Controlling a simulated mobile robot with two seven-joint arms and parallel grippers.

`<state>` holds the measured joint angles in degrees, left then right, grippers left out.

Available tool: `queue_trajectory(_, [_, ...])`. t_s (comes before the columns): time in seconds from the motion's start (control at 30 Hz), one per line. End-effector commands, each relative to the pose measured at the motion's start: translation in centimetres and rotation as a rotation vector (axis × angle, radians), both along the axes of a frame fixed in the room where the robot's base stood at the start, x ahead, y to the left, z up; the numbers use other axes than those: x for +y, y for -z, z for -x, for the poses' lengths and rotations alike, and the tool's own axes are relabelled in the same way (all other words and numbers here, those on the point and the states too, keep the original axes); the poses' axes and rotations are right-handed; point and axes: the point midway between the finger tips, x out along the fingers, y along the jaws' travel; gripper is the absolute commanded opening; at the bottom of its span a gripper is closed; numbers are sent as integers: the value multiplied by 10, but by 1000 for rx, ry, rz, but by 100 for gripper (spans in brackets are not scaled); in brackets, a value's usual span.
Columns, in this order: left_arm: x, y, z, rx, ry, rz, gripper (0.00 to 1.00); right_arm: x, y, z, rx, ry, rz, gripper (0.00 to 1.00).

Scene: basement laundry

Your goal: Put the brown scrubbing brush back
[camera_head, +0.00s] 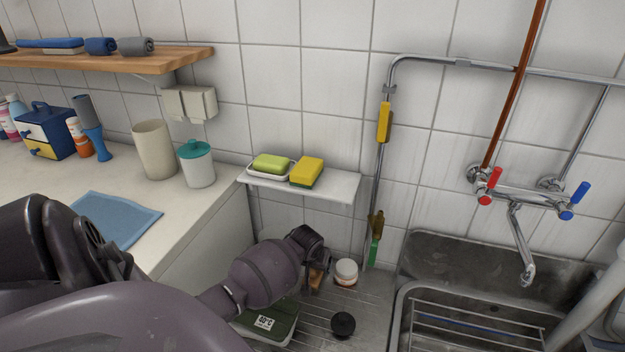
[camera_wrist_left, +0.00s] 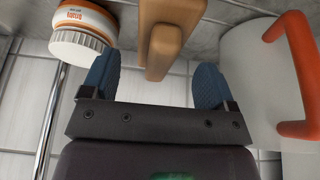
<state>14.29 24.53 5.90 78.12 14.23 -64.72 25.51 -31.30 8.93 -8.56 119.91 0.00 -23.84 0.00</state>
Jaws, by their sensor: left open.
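My left gripper (camera_head: 318,258) reaches down over the ribbed metal drainboard left of the sink. A brown wooden piece, apparently the scrubbing brush (camera_head: 316,278), shows just below it, mostly hidden by the gripper. In the left wrist view the brown brush (camera_wrist_left: 172,38) lies ahead of and between the two blue fingertips of my open left gripper (camera_wrist_left: 155,82). Gaps show on both sides, so it is not gripped. Its bristles are not visible. My right gripper is not in view.
A white jar (camera_head: 346,272) stands right of the brush, and a dark round object (camera_head: 343,324) lies in front. A green box (camera_head: 268,322) sits to the left. The wrist view shows a white container (camera_wrist_left: 262,85) with an orange handle.

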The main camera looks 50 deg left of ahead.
Motion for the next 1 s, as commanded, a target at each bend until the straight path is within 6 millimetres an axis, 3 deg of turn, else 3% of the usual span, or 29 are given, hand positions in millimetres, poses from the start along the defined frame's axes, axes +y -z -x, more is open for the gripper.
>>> queue_trajectory(0.03, [-2,-18,2,-10,0,0,80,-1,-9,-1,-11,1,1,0])
queue_trajectory(0.2, [-8,-46,13,-8,1,0,80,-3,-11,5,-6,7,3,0])
queue_trajectory(0.5, [-14,-73,26,-2,0,0,80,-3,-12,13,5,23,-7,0])
queue_trajectory(0.67, [-23,-65,38,-14,33,-10,80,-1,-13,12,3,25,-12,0])
queue_trajectory(0.83, [-57,-37,81,-89,171,-46,80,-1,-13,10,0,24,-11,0])
queue_trajectory(1.0, [-104,-24,133,-209,329,-88,80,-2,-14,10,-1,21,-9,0])
